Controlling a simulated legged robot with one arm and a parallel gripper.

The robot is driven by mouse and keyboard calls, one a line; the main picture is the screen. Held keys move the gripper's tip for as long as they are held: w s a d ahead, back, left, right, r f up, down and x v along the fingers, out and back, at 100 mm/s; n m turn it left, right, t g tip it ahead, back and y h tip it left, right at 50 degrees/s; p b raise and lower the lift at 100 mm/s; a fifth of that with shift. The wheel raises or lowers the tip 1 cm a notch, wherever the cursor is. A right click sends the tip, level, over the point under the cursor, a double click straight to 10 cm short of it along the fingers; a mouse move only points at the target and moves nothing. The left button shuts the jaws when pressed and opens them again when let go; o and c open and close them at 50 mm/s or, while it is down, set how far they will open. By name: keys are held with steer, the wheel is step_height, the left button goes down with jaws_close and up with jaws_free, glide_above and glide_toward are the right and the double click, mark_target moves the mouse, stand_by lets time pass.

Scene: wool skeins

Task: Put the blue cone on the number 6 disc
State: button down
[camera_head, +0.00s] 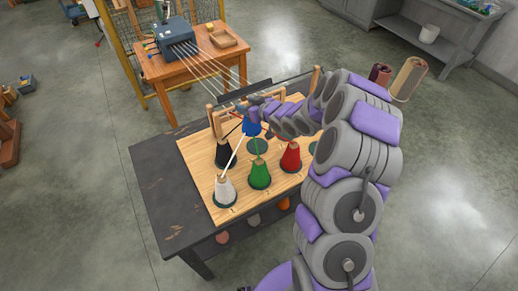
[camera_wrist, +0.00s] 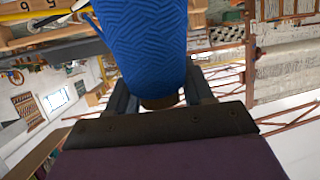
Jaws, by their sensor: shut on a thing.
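The blue cone (camera_head: 251,127) is in my gripper (camera_head: 249,113), held above the far part of the wooden board (camera_head: 204,172). In the wrist view the blue textured cone (camera_wrist: 145,45) fills the upper middle between the dark fingers. My arm hides the board's far right, so I cannot tell which disc is number 6. Numerals on a pale strip (camera_wrist: 25,19) show at the wrist view's upper left.
On the board stand a black cone (camera_head: 222,153), a white cone (camera_head: 224,190), a green cone (camera_head: 259,174) and a red cone (camera_head: 290,157). Pale strands run from a blue-grey machine (camera_head: 174,37) on a wooden table toward the board. Brown cones (camera_head: 408,79) show behind my arm.

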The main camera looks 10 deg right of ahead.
steer(key=shift+w+d+f+b, duration=0.25)
steer(key=shift+d+f, duration=0.15)
steer(key=shift+d, duration=0.2)
steer(key=shift+w+d+f+b, duration=0.1)
steer(key=shift+w+d+f, duration=0.2)
steer(key=shift+d, duration=0.3)
steer(key=shift+f+m, duration=0.3)
steer(key=shift+f, duration=0.05)
step_height(320, 180, down, 5)
steer(key=shift+a+f+b, duration=0.1)
steer(key=shift+f+b, duration=0.05)
steer(key=shift+b, duration=0.6)
steer(key=f+b, duration=0.1)
steer(key=f, duration=0.3)
steer(key=shift+d+f, duration=0.1)
steer(key=shift+d, duration=0.1)
steer(key=shift+c, duration=2.2)
jaws_free()
steer(key=shift+a, duration=0.1)
